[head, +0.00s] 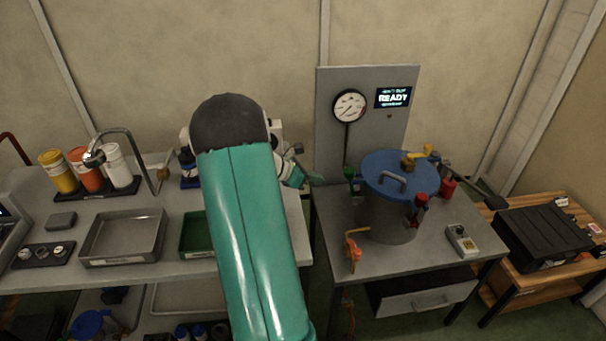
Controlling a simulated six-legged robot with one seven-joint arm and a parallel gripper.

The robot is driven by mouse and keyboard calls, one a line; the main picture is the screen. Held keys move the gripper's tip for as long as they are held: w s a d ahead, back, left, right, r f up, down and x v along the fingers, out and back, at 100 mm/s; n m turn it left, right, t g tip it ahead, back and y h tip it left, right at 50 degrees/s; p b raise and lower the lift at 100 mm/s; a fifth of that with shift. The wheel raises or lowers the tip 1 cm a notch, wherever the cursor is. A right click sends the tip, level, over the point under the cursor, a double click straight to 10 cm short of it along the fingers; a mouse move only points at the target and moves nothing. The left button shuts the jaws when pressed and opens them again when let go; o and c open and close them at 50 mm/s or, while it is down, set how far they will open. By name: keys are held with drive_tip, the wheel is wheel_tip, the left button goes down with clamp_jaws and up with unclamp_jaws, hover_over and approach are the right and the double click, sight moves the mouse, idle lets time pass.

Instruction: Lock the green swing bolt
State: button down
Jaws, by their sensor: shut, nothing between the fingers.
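The sealed cylinder (390,222) is a grey vessel with a blue lid (385,170) on the right-hand bench. The green swing bolt (350,173) is at the lid's left edge; its exact tilt is too small to tell. A red bolt (421,202) is at the front right of the lid and a yellow one (427,150) at the back. My gripper (314,178) is shut and empty, left of the green bolt and apart from it in the picture. My teal arm hides part of the left bench.
A panel behind the cylinder carries a gauge (349,106) and a display (393,97) reading READY. An orange handle (353,246) is at the bench's front left. A small control box (462,241) sits at the right. A black case (543,236) lies farther right.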

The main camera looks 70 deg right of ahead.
sight(351, 171)
drive_tip(key=s+d+f, duration=0.1)
drive_tip(key=s+d, duration=0.4)
drive_tip(key=shift+d+f, duration=0.15)
drive_tip(key=shift+f, duration=0.05)
drive_tip(key=shift+s, duration=0.1)
drive_tip(key=shift+s+d+r+t+y, duration=0.3)
drive_tip(key=shift+s+r+y, duration=0.1)
drive_tip(key=shift+s, duration=0.15)
drive_tip(key=shift+s+d+r, duration=0.45)
drive_tip(key=shift+s+d, duration=0.1)
drive_tip(key=shift+s, duration=0.35)
